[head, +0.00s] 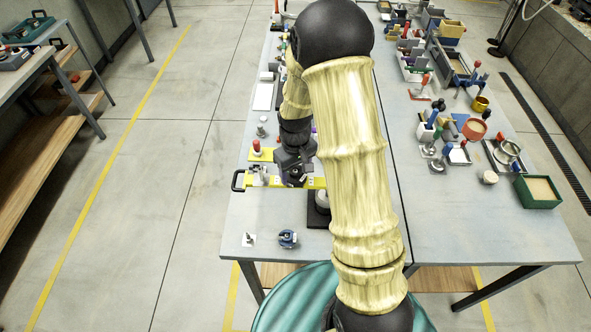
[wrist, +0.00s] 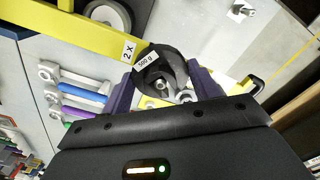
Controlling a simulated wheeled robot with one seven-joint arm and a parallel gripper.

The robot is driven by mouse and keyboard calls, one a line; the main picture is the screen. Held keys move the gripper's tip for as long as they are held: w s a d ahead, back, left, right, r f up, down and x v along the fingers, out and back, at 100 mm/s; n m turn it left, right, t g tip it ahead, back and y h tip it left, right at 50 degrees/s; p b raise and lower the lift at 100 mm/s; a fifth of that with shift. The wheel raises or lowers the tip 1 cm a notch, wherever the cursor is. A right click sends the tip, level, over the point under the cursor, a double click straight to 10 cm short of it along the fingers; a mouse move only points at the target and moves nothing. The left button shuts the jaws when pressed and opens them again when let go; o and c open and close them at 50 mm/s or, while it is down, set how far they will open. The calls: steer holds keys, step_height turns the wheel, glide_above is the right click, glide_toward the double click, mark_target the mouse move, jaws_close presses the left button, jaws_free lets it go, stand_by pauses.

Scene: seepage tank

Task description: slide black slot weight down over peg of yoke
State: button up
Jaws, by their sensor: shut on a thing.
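The black slot weight (wrist: 172,57), labelled 500 g, sits between the two purple fingers of my gripper (wrist: 163,90) in the wrist view. My gripper is shut on it. The yellow yoke (wrist: 70,43) runs behind the weight and carries a 2 X label. A small silver round end shows at the weight's middle; I cannot tell whether it is the peg, or whether the weight is around it. In the head view my gripper (head: 294,178) is over the yellow yoke (head: 316,183), and the weight is hard to make out against the dark gripper.
A black handle (head: 238,181) is at the yoke's left end. A red-topped piece (head: 256,148) stands just behind it. A blue item (head: 288,239) and a small white-based piece (head: 248,240) lie on the bare front left of the table. Coloured-handled tools (wrist: 75,100) lie beside the yoke.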

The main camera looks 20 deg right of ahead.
steer(key=shift+f+b, duration=0.45)
steer(key=shift+f, duration=0.25)
steer(key=o, duration=1.4)
step_height(320, 180, up, 18)
steer(key=b, duration=0.3)
steer(key=shift+f, duration=0.25)
